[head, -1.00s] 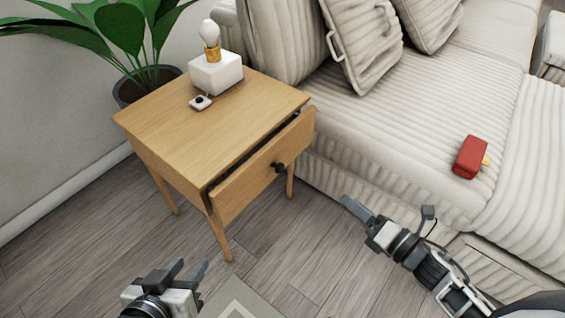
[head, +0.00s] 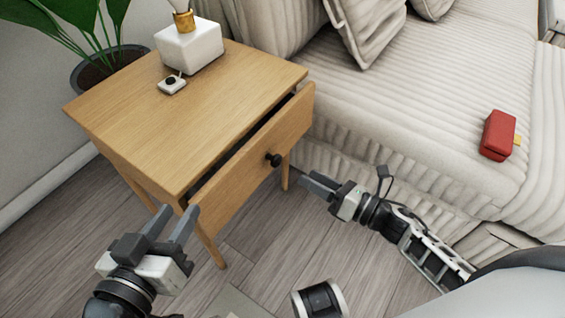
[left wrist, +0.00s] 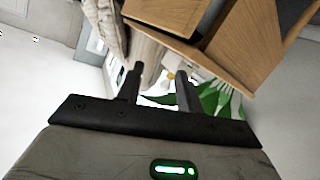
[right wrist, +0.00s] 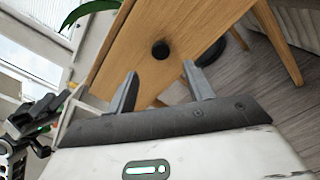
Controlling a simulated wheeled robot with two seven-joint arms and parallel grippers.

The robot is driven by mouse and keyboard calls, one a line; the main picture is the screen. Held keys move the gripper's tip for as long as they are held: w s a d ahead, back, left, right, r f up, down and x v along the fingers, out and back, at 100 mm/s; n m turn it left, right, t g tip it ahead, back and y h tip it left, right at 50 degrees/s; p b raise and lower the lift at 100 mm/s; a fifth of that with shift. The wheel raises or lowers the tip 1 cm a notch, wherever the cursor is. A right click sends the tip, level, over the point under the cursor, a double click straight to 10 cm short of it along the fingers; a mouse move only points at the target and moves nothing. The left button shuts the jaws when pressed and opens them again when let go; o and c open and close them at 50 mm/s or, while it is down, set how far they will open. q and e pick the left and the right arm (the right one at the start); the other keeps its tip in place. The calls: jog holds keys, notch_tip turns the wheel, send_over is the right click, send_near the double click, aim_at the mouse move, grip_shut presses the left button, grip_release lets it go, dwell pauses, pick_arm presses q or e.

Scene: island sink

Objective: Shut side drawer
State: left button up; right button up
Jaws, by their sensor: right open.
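The wooden side table (head: 190,110) stands beside the sofa with its drawer (head: 235,178) partly open. A dark gap shows between the tabletop edge and the drawer front. The drawer's round black knob (head: 273,160) also shows in the right wrist view (right wrist: 160,50), ahead of the fingers. My right gripper (head: 306,184) is open and empty, apart from the drawer front, to the right of the knob. My left gripper (head: 179,209) is open and empty near the drawer's left end; contact cannot be told. The left wrist view shows wooden table parts (left wrist: 160,22) beyond its fingers.
The striped sofa (head: 400,110) borders the table on the right, with a red object (head: 498,135) on its seat. A white lamp base (head: 190,45) and a small white device (head: 172,84) sit on the tabletop. A potted plant (head: 100,65) stands behind.

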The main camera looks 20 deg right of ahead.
aim_at(279, 161)
jog(key=b+x, duration=0.1)
jog(key=x, duration=0.7)
jog(key=shift+w+a, duration=0.2)
jog(key=shift+w, duration=0.05)
jog(key=shift+w+a, duration=0.1)
jog(key=shift+w, duration=0.05)
pick_arm(q)
jog(key=shift+w+d+r+n+h, duration=0.1)
jog(key=shift+d+r+n+h, duration=0.1)
jog(key=shift+n+h, duration=0.1)
jog(key=shift+r, duration=0.1)
